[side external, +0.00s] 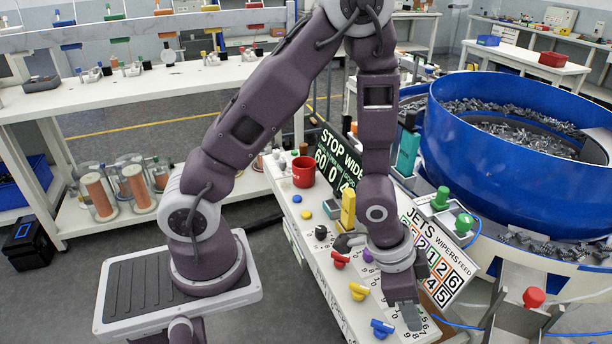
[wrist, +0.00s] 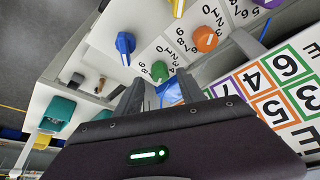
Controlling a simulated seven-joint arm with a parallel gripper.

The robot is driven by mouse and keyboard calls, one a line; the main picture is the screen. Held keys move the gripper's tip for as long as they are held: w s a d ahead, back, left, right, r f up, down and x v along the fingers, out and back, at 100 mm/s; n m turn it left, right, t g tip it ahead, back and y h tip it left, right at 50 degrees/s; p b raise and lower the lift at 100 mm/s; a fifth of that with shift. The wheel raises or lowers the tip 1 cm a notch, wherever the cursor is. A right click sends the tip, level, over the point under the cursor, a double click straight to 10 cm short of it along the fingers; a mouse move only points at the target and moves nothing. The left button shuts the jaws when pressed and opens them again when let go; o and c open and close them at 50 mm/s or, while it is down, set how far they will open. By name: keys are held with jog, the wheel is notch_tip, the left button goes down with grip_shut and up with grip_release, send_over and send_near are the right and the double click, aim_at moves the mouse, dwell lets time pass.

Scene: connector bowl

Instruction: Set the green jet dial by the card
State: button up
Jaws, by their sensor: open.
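The green dial (wrist: 160,71) shows in the wrist view just beyond and between my fingertips, on the white panel. Its setting is too small to read surely. In the side view I cannot make it out; my gripper (side external: 411,318) covers that part of the panel. My gripper (wrist: 158,84) is open, pointing down at the panel's near right end, with nothing held. I cannot tell whether the fingers touch the dial.
Near the green dial are a blue dial (wrist: 125,45), an orange dial (wrist: 205,39) and a yellow dial (side external: 358,291). Red (side external: 340,259) and purple (side external: 368,255) dials sit farther back. A red mug (side external: 303,172) and a large blue bowl (side external: 470,155) stand beyond.

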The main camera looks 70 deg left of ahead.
aim_at(395, 320)
jog(key=s+a+r+n+t+y, duration=0.15)
jog(key=a+r, duration=0.25)
jog(key=r, duration=0.4)
jog(key=s+a+r+n+g+y, duration=0.1)
jog(key=s+a+r, duration=0.25)
jog(key=r, duration=0.35)
jog(key=s+a+r+n+t, duration=0.1)
jog(key=s+a+r+n, duration=0.2)
jog(key=s+r, duration=0.5)
jog(key=s, duration=0.2)
jog(key=shift+s+a+r, duration=0.2)
jog(key=shift+s+r, duration=0.1)
